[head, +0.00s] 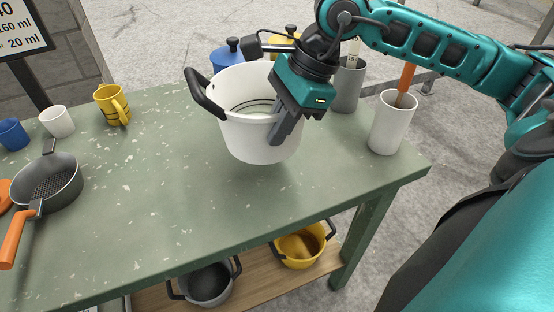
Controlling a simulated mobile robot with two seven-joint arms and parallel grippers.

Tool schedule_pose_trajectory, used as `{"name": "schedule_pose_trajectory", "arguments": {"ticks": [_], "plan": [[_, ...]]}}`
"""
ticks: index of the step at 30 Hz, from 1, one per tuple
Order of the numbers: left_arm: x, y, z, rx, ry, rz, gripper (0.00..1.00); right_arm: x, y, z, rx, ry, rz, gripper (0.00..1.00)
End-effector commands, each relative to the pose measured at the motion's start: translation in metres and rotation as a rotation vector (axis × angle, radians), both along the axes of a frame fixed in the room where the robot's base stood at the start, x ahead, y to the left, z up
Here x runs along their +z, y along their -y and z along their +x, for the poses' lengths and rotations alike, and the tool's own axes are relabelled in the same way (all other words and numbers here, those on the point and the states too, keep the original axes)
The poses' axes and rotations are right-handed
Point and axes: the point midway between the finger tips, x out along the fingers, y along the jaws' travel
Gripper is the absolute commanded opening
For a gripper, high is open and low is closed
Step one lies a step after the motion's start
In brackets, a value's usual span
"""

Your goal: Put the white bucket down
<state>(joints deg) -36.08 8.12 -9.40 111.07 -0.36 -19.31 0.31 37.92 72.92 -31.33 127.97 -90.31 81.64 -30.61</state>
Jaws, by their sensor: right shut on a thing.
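The white bucket (250,138), a round pot-like vessel with a black handle on its left, is in the head view over the right half of the green table (150,200). My right gripper (284,132) is shut on the bucket at its right side, with one finger down the outside. The bucket seems to hang upright a little above the tabletop; its far side handle is hidden by the gripper. My left gripper is not in view.
A white holder (393,125) and a grey one (347,88) stand to the right. A blue pot (227,55) is behind the bucket. A yellow mug (111,104), white cup (57,121), blue cup (13,134) and pan (47,182) are left. The table's middle is clear.

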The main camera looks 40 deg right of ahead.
Motion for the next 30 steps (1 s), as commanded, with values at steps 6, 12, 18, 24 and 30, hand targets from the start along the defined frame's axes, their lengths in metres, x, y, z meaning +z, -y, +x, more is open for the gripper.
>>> {"name": "schedule_pose_trajectory", "arguments": {"ticks": [6,12,18,24,30], "plan": [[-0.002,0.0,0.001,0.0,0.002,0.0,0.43,-0.027,0.0,0.001,0.0,0.005,0.0,0.0],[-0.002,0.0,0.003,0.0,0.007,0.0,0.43,-0.041,0.0,0.0,0.0,0.002,0.0,0.0],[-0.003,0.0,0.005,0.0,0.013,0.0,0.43,-0.069,0.0,0.0,0.0,0.003,0.001,0.0],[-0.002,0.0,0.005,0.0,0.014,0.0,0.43,-0.071,0.0,0.001,0.001,0.007,0.001,0.0],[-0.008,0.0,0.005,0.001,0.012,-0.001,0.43,-0.076,0.0,0.001,0.001,0.007,0.001,0.0]]}}
